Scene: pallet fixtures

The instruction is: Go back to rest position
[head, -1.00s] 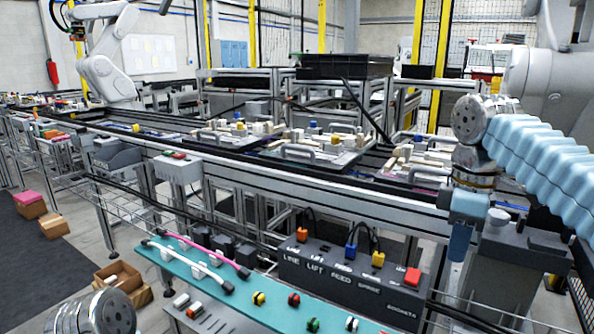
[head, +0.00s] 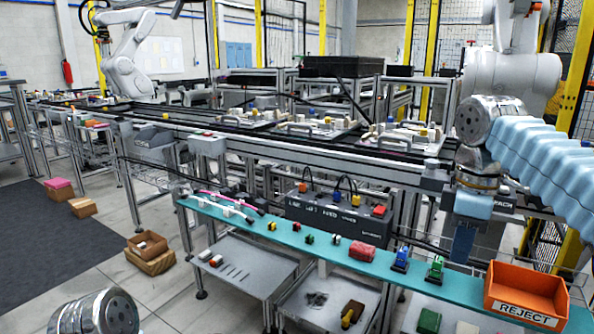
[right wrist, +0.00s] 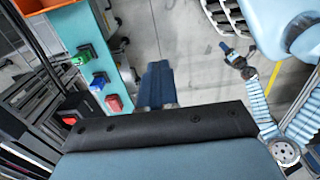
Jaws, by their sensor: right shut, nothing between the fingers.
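My right gripper (head: 464,243) hangs pointing down at the right of the head view, below its light-blue sleeved arm. In the right wrist view its dark blue fingers (right wrist: 158,85) are together, with nothing between them and grey floor beyond. Of my left arm, only a metal joint shows at the bottom left of the head view. In the right wrist view a ribbed blue arm at the right ends in a small dark gripper (right wrist: 232,55), which looks like my left one. It is too small to tell whether its jaws are open.
A teal shelf (head: 310,243) crosses in front, with coloured plugs, a red block (head: 368,254) and an orange REJECT bin (head: 525,293). A labelled dark box (head: 325,225) stands behind it. The conveyor with pallets (head: 325,137) lies farther back. Open floor shows at the left.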

